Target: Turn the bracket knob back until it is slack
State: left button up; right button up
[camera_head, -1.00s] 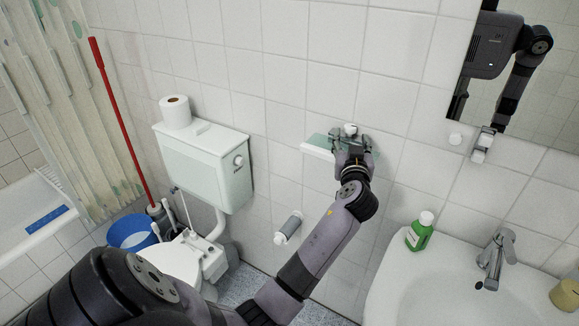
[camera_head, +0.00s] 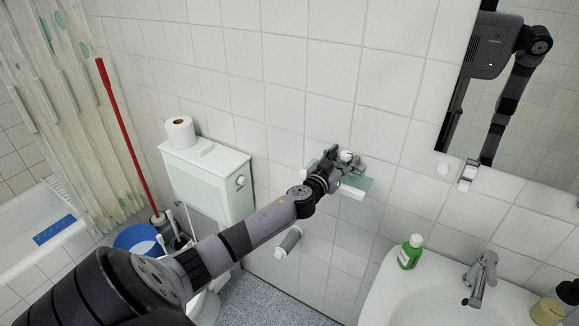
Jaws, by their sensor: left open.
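The bracket knob (camera_head: 346,155) is a small white round piece on the tiled wall, at a glass shelf (camera_head: 356,183) with a pale front edge. My left gripper (camera_head: 338,158) is at the knob, with its fingers open around or beside it; the exact contact is too small to tell. The gripper and wrist hide part of the shelf and bracket. My right gripper does not show directly.
The sink (camera_head: 385,290) with a tap (camera_head: 480,277) and a green bottle (camera_head: 410,252) is at lower right. The toilet cistern (camera_head: 208,178) carries a paper roll (camera_head: 179,132). A mirror (camera_head: 535,110) hangs at upper right. A red-handled pole (camera_head: 127,140) leans left.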

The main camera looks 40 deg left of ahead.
pick_arm(q)
jog(key=s+d+h+b, duration=0.15)
jog(key=s+b, duration=0.25)
jog(key=s, duration=1.4)
notch_tip(320, 180, down, 25)
jog(key=s+a+g+y+b, duration=0.2)
jog(key=a+g+b, duration=0.1)
jog(key=g, duration=0.1)
jog(key=shift+s+r+g, duration=0.15)
jog(key=shift+s+g, duration=0.05)
jog(key=shift+g, duration=0.1)
jog(key=w+d+r+t, duration=0.2)
jog(key=r, duration=1)
jog(key=w+d+r+t, duration=0.1)
jog(key=d+r+t, duration=0.2)
jog(key=r, duration=1)
jog(key=shift+h, duration=0.45)
jog(key=w+a+p, duration=0.1)
jog(key=w, duration=0.4)
jog(key=w+a+p, duration=0.1)
jog(key=w, duration=0.5)
jog(key=w+a+p, duration=0.1)
jog(key=w+p, duration=0.1)
jog(key=w, duration=0.4)
jog(key=shift+a+f, duration=0.2)
